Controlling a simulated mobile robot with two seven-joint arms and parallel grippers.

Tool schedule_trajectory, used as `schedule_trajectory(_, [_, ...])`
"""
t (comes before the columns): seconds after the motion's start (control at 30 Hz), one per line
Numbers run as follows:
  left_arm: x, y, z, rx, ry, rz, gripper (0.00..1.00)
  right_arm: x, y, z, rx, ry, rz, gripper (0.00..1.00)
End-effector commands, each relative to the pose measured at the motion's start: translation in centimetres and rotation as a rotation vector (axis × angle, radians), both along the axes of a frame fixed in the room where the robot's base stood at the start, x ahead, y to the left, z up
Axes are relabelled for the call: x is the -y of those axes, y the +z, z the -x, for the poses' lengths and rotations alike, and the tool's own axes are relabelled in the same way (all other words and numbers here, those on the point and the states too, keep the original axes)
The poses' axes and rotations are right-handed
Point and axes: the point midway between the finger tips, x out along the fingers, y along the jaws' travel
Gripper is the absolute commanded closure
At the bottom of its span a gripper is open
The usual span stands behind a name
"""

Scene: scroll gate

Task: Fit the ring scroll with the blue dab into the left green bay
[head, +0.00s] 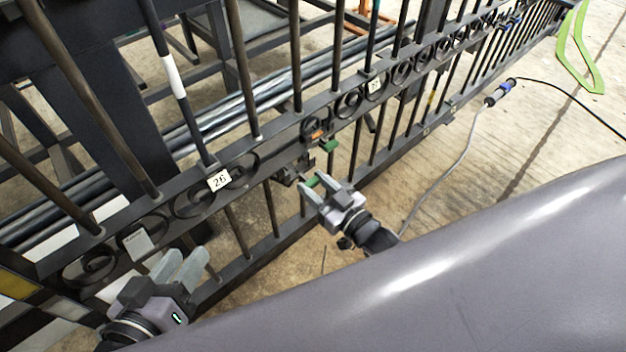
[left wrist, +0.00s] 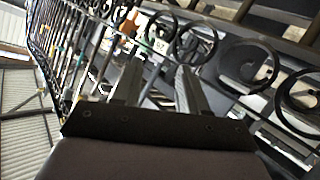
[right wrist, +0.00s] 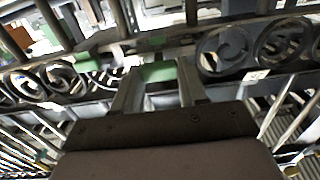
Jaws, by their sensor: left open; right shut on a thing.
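My right gripper (head: 318,187) is at the gate's scroll rail, its fingers closed on a small green block (right wrist: 158,72). A second green block (head: 330,145) sits on the rail just beyond it. In the right wrist view another green block (right wrist: 88,63) shows left of the fingers. An orange piece (head: 315,135) is on the rail near the green blocks. My left gripper (head: 180,268) is open and empty, low in front of the rail's near left part. I cannot pick out a ring scroll with a blue dab for certain; small blue spots (head: 515,20) show far along the rail.
The black gate has upright bars and a row of ring scrolls (head: 348,104). A white tag reading 26 (head: 219,180) hangs on the rail. Bundled pipes (head: 270,95) lie behind the bars.

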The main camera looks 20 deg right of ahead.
Motion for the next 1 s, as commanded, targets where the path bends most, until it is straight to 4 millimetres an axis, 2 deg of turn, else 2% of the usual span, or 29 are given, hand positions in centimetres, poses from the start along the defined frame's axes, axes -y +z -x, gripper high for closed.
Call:
schedule_trajectory(0.07, [0.0,0.0,0.0,0.001,0.000,0.000,0.57,0.0,0.0,0.0,0.000,0.000,0.001,1.00])
schedule_trajectory(0.1, [0.0,0.0,0.0,0.001,0.000,0.000,0.57,0.0,0.0,0.0,0.000,0.000,0.001,0.51])
schedule_trajectory(0.17, [0.0,0.0,0.0,0.001,0.000,0.000,0.57,0.0,0.0,0.0,0.000,0.000,0.001,0.32])
schedule_trajectory(0.53, [0.0,0.3,0.0,0.004,0.001,-0.005,0.57,0.1,0.1,0.4,-0.001,0.000,0.001,0.32])
schedule_trajectory(0.73, [-0.6,1.1,-0.1,0.017,0.015,-0.045,0.57,1.1,0.2,3.0,-0.003,0.000,0.001,0.32])
schedule_trajectory(1.0, [-1.8,0.5,0.3,0.005,0.039,-0.106,0.57,2.3,0.1,6.2,-0.001,0.000,0.000,0.32])
